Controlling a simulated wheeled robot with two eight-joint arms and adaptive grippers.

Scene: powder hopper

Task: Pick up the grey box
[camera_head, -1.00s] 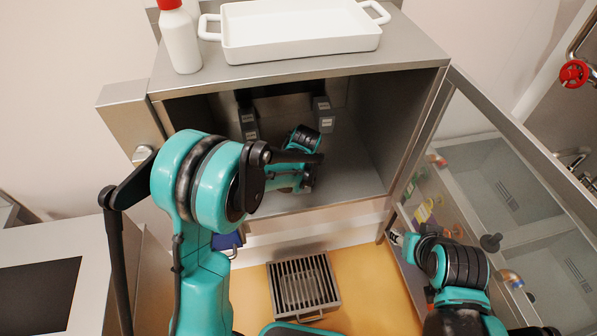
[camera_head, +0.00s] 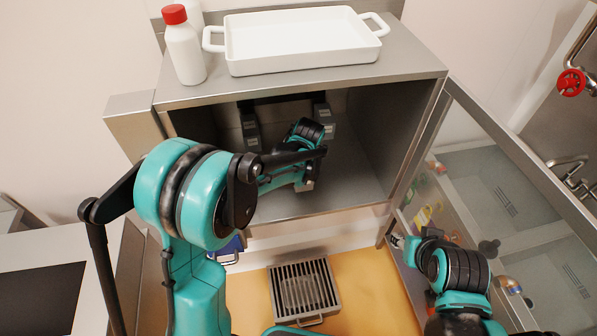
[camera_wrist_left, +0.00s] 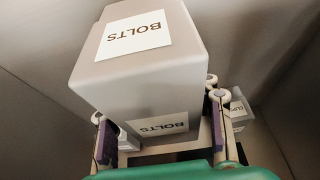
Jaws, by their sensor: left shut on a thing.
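A grey box (camera_wrist_left: 150,60) with white BOLTS labels fills the middle of the left wrist view, inside the steel cabinet. My left gripper (camera_wrist_left: 157,108) is shut on it, with a purple-padded finger on each side. In the head view my left arm reaches into the open cabinet (camera_head: 350,205), and its wrist hides the gripper's fingers and the box. My right gripper (camera_head: 397,242) is beside the lower left edge of the glass door (camera_head: 440,185); its fingers are too small to read.
A smaller labelled box (camera_wrist_left: 238,112) stands behind my gripper's right finger. A white tray (camera_head: 300,45) and a red-capped bottle (camera_head: 184,50) stand on the cabinet top. A floor grate (camera_head: 304,290) lies below. The open glass door bounds the right side.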

